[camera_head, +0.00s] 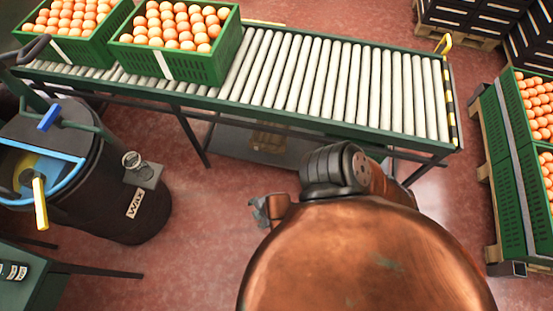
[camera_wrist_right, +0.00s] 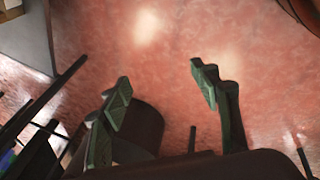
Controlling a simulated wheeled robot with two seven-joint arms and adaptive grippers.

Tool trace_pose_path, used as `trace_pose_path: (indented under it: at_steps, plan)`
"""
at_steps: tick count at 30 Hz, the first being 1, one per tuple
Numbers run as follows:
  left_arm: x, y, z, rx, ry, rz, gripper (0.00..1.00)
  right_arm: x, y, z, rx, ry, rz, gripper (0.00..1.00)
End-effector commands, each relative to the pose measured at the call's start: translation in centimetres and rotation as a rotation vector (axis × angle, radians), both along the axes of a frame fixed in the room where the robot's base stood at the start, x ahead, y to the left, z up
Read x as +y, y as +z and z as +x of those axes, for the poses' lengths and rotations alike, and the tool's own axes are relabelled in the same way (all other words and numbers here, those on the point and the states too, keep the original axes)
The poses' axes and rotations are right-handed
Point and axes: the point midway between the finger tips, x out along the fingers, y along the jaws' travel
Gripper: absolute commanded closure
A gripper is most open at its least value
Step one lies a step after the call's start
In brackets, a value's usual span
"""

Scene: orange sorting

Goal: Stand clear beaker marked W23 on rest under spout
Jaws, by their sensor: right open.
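A small clear beaker (camera_head: 132,160) stands on a grey rest (camera_head: 146,177) at the side of the dark drum labelled Wax (camera_head: 110,205) in the head view. No marking on the beaker is readable at this size. I cannot make out the spout clearly. My right gripper (camera_head: 262,210) shows partly past my copper-coloured arm, to the right of the drum and apart from it. In the right wrist view this gripper (camera_wrist_right: 165,92) is open, with nothing between its fingers but red floor beyond. My left gripper is not in view.
A roller conveyor (camera_head: 330,85) crosses the back, with green crates of oranges (camera_head: 190,65) on its left. More green crates (camera_head: 503,130) stand at the right. Small labelled items (camera_head: 12,271) sit on a dark green table (camera_head: 45,285) at lower left. Floor between drum and arm is clear.

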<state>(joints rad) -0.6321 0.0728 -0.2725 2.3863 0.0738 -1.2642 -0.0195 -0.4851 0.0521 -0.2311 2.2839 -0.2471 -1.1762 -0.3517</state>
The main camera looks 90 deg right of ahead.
Motion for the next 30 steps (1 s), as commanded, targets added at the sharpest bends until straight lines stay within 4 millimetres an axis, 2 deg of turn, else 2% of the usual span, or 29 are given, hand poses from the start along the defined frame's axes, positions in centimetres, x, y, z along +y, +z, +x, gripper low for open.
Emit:
trace_pose_path:
  at_steps: [1, 3, 6, 8, 12, 30]
  plan:
    - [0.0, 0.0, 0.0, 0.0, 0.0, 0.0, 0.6, 1.7, -0.4, -2.5, 0.034, -0.089, 0.104, 0.44]
    - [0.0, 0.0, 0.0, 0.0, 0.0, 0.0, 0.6, 4.0, -0.6, -5.1, 0.078, -0.203, 0.231, 0.44]
    - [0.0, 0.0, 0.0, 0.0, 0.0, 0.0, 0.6, 6.3, -0.6, -7.4, 0.127, -0.313, 0.346, 0.44]
    - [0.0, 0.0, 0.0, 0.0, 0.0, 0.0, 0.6, 7.3, -0.5, -8.1, 0.145, -0.348, 0.382, 0.44]
    - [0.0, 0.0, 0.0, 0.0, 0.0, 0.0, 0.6, 7.8, -0.5, -8.5, 0.156, -0.371, 0.405, 0.44]
    - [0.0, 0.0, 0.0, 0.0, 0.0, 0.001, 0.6, 7.7, -0.5, -8.4, 0.154, -0.366, 0.4, 0.44]
